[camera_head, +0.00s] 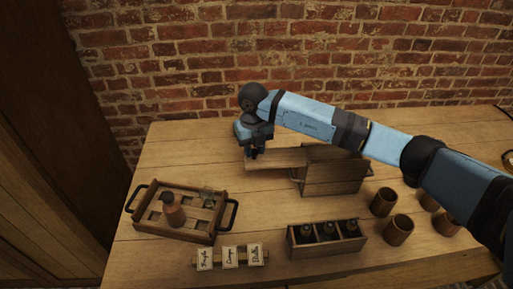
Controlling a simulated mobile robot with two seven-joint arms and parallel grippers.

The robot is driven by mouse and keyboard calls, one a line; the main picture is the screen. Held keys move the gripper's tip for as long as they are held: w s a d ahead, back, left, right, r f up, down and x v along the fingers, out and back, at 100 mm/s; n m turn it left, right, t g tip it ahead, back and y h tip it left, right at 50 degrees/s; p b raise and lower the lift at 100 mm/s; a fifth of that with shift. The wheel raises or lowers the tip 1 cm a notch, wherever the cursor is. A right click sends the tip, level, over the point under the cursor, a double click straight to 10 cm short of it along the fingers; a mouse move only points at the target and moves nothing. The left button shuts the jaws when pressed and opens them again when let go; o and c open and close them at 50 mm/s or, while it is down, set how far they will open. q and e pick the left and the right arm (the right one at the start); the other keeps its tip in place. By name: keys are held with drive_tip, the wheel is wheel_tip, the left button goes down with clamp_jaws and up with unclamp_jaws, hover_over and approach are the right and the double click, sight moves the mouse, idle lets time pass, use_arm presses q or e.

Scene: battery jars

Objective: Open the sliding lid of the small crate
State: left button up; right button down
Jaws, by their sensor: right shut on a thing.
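The small wooden crate (334,180) stands toward the back of the table, right of the middle, with a handle on its side. A flat wooden board that looks like its sliding lid (283,158) sticks out to the left from the crate's top. My right gripper (254,154) points down at the board's left end and is shut on it; the fingertips are small and partly dark. My right forearm passes above the crate and hides part of its top, so I cannot see inside. My left gripper is not in view.
A tray (150,224) with dark handles holds a brown jar (173,212) at the left. A wooden rack (349,247) with dark bottles stands in front. Labelled cards (230,257) lie beside it. Several brown cups (398,230) stand at the right. A brick wall is behind.

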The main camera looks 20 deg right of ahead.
drive_tip(key=c, duration=0.9)
unclamp_jaws()
drive_tip(key=shift+o, duration=0.2)
wheel_tip(320, 180, up, 14)
drive_tip(key=shift+b, duration=0.4)
